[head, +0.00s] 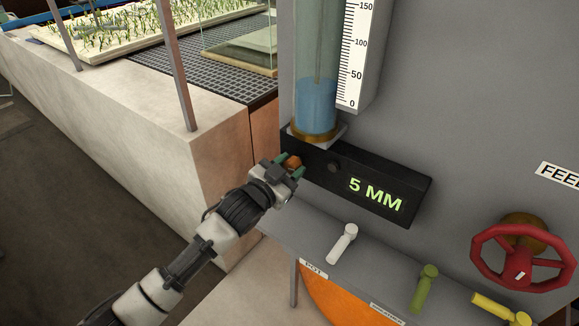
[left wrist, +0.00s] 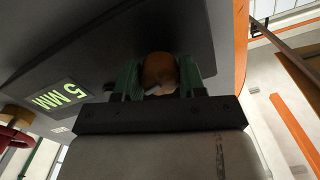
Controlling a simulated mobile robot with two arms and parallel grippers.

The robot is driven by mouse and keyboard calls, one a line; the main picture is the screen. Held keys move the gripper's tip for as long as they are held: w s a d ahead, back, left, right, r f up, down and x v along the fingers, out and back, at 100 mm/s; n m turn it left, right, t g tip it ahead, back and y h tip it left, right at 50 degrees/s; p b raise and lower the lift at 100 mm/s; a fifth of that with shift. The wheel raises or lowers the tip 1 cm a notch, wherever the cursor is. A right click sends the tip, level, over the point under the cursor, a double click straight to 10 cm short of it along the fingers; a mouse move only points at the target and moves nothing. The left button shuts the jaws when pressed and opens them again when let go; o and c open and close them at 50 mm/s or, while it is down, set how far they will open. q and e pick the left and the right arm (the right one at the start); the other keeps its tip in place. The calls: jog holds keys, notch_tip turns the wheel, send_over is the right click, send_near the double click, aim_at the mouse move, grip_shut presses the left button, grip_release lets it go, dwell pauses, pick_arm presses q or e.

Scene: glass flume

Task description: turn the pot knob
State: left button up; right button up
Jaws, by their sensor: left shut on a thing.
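The pot knob appears to be the small orange-brown round knob (head: 292,162) at the left end of a black display box (head: 390,175), which reads "5 MM". In the left wrist view the knob (left wrist: 159,70) sits between the green finger pads, with a pale mark at its lower edge. My left gripper (head: 289,170) is shut on the knob, one finger on each side. The gripper partly hides the knob in the head view. My right gripper is not in view.
A clear column (head: 316,105) with blue liquid stands above the box, beside a white scale (head: 358,55). Below is a grey shelf (head: 318,240) with a white lever (head: 343,243), a green lever (head: 424,288) and a yellow lever (head: 500,308). A red handwheel (head: 480,252) is at right.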

pick_arm(q)
jog(key=shift+f+m, duration=0.15)
jog(key=shift+m, duration=0.75)
jog(key=o, duration=0.9)
jog(key=shift+s+a, duration=0.1)
jog(key=b+v, duration=0.2)
jog(key=v, duration=0.8)
jog(key=shift+s+a, duration=0.2)
jog(key=shift+s, duration=0.05)
